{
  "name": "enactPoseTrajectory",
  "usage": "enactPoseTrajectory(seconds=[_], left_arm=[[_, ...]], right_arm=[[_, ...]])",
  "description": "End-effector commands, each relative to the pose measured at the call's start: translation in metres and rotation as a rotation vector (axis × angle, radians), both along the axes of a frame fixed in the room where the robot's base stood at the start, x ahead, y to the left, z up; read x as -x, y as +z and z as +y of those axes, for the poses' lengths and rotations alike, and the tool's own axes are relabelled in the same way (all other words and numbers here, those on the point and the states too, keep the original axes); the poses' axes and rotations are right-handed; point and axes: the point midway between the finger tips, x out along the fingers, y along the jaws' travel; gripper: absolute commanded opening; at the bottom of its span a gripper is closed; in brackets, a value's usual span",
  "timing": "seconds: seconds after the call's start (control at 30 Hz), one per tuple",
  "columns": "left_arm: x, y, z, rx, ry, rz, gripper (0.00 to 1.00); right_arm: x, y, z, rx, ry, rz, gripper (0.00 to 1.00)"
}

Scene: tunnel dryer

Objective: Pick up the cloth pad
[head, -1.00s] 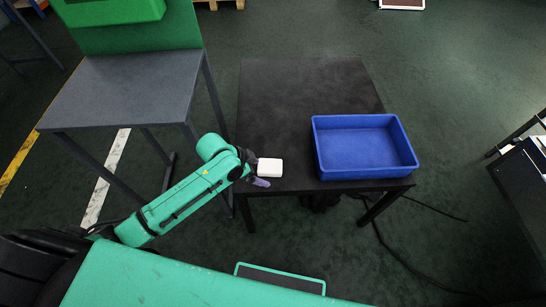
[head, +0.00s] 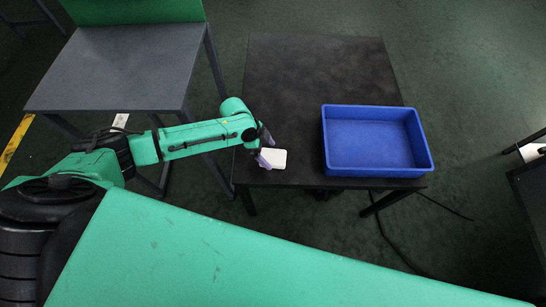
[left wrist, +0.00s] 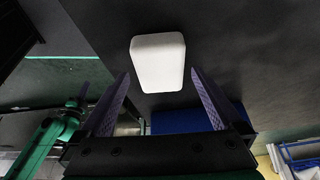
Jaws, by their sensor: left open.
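The white cloth pad (head: 274,158) lies on the black table (head: 318,75), near its front left edge. My left gripper (head: 267,150) is at the pad's left side in the head view, its fingers close to the pad. In the left wrist view the pad (left wrist: 158,62) shows ahead of the open fingers (left wrist: 160,95), roughly centred between them, with its near end reaching the fingertip level. I cannot tell whether a finger touches it. My right gripper is not in view.
An empty blue bin (head: 374,143) stands on the table to the right of the pad. A grey table (head: 120,68) with a green back panel stands to the left, with a gap between the tables. The back of the black table is clear.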

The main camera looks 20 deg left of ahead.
Motion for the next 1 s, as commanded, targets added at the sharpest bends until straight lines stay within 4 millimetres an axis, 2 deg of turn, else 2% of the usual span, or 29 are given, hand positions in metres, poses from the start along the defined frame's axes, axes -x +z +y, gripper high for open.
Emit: enactPoseTrajectory(seconds=[0.1,0.33,0.37,0.4,0.53,0.57,0.83,0.93,1.0], left_arm=[[-0.001,-0.019,-0.008,0.0,0.001,0.001,1.0],[-0.002,-0.022,-0.009,0.0,0.001,-0.001,1.0],[-0.002,-0.022,-0.009,0.0,0.001,-0.001,0.92],[-0.002,-0.022,-0.009,0.001,0.001,0.0,0.77],[-0.002,-0.022,-0.009,0.001,0.001,0.0,0.27],[-0.002,-0.022,-0.009,0.001,0.001,0.0,0.25],[-0.002,-0.019,-0.009,0.001,0.001,-0.001,0.25],[-0.002,-0.009,-0.009,0.001,0.001,-0.001,0.25],[-0.002,0.004,-0.009,0.003,0.001,-0.003,0.25]], right_arm=[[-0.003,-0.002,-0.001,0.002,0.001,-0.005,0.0],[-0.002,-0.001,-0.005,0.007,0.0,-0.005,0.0],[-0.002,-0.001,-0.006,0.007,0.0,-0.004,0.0],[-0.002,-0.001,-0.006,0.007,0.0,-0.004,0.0],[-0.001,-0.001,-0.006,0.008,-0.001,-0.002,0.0],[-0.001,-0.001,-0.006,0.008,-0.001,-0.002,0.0],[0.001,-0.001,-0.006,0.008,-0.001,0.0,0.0],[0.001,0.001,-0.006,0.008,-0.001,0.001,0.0],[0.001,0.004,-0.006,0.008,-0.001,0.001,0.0]])
